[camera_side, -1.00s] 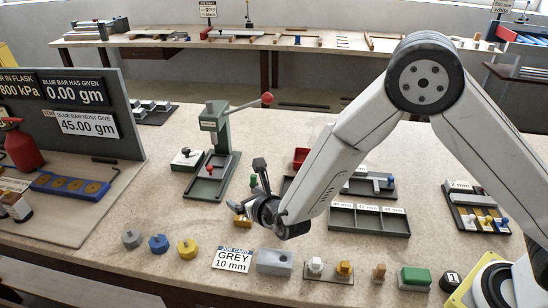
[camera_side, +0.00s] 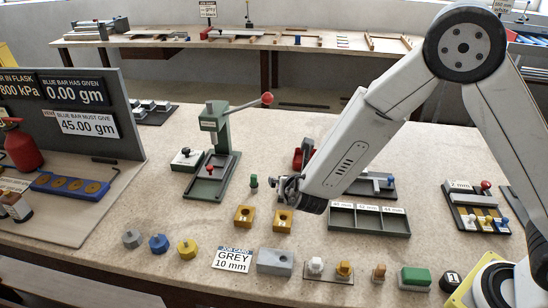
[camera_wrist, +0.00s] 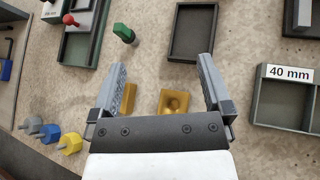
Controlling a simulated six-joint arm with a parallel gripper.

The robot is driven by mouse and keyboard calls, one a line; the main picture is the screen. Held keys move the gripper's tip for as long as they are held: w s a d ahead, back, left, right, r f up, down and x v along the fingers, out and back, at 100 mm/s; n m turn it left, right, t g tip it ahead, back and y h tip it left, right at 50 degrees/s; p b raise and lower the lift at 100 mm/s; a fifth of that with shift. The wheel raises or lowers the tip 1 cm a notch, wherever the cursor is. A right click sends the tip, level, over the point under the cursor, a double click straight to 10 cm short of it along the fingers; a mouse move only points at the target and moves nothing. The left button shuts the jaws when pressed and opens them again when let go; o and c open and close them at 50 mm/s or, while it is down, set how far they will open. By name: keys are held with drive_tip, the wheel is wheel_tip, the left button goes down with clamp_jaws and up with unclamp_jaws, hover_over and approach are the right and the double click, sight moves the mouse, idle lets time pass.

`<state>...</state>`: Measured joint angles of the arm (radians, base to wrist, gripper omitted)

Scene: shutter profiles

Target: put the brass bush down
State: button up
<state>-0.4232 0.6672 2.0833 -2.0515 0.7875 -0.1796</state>
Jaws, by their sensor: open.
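Two brass-coloured blocks stand on the bench, a left one (camera_side: 244,216) and a right one (camera_side: 283,221), apart from each other. In the wrist view the right block (camera_wrist: 173,103) shows a round recess in its top, and the left block (camera_wrist: 128,98) is partly hidden by a finger. I cannot tell which of these is the brass bush. My gripper (camera_side: 279,186) is open, and in the wrist view nothing is held between its fingers (camera_wrist: 162,68). It is above the bench, behind the right block in the side view.
A green peg (camera_side: 253,182) stands left of my gripper. A three-part tray (camera_side: 368,218) is to the right and a green press (camera_side: 213,150) to the left. Grey, blue and yellow knobs (camera_side: 188,249) line the front left. Bench between press and knobs is clear.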

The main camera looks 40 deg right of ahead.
drive_tip(key=s+d+r+m+g+y, duration=0.2)
drive_tip(key=s+d+m+g, duration=0.2)
drive_tip(key=s+m, duration=0.6)
drive_tip(key=s+d+r+m+g+y, duration=0.2)
drive_tip(key=s+d+m+g, duration=0.2)
drive_tip(key=s+m, duration=0.6)
drive_tip(key=d+m, duration=0.1)
drive_tip(key=m, duration=0.7)
drive_tip(key=shift+d+r+m+y, duration=0.15)
drive_tip(key=shift+d+m+y, duration=0.05)
drive_tip(key=shift+m+y, duration=0.1)
